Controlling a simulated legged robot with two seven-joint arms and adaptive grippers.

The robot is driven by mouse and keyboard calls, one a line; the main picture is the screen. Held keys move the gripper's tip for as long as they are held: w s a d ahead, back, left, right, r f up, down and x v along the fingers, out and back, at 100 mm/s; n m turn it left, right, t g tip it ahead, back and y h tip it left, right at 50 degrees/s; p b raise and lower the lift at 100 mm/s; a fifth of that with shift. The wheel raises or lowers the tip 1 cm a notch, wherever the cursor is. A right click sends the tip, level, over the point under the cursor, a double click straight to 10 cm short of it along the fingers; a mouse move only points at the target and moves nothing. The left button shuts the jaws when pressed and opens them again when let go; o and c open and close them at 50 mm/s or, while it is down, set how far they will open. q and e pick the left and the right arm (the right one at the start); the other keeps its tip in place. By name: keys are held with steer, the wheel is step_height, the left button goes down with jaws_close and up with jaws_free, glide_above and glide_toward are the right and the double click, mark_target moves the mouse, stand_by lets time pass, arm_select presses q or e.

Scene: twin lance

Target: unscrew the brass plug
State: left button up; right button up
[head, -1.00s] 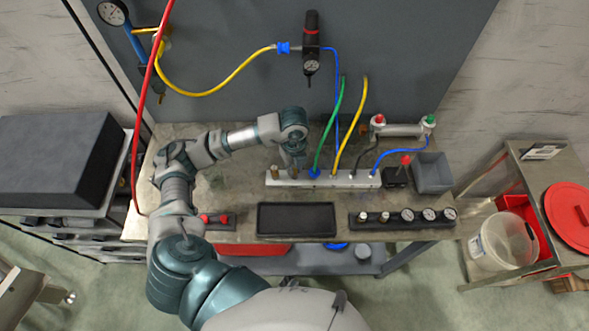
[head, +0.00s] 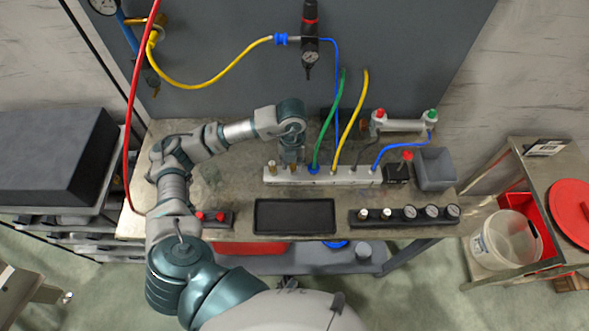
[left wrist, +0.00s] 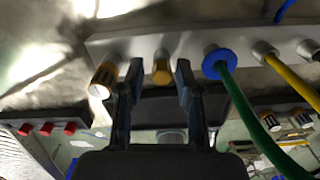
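The brass plug (left wrist: 161,70) stands in the top of a pale manifold bar (left wrist: 138,45), second from its left end. In the left wrist view it sits between the two fingertips of my left gripper (left wrist: 158,78), with a visible gap on each side. The fingers are open. In the head view my left gripper (head: 292,158) points down over the left part of the manifold (head: 345,177) and largely hides the plug. A brass fitting with a pale end (left wrist: 103,80) stands just left of the plug. My right gripper is not in view.
A blue collar with a green hose (left wrist: 217,62) stands close right of the plug, then a yellow hose (head: 350,128). A black tray (head: 295,216) and a gauge strip (head: 404,215) lie in front. A red hose (head: 131,120) hangs at left.

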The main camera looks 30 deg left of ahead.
arm_select(q)
steer(key=m+b, duration=0.2)
steer(key=m, duration=0.3)
steer(key=m+b, duration=0.2)
steer(key=m, duration=0.3)
steer(key=shift+w+f, duration=0.2)
steer(key=m+b, duration=0.1)
steer(key=m, duration=0.3)
steer(key=m+b, duration=0.2)
steer(key=m, duration=0.1)
steer(key=shift+w+a+r+m+b, duration=0.1)
steer(key=shift+r+m+b, duration=0.05)
steer(key=shift+m+b, duration=0.2)
steer(key=shift+r+m, duration=0.1)
steer(key=shift+m, duration=0.15)
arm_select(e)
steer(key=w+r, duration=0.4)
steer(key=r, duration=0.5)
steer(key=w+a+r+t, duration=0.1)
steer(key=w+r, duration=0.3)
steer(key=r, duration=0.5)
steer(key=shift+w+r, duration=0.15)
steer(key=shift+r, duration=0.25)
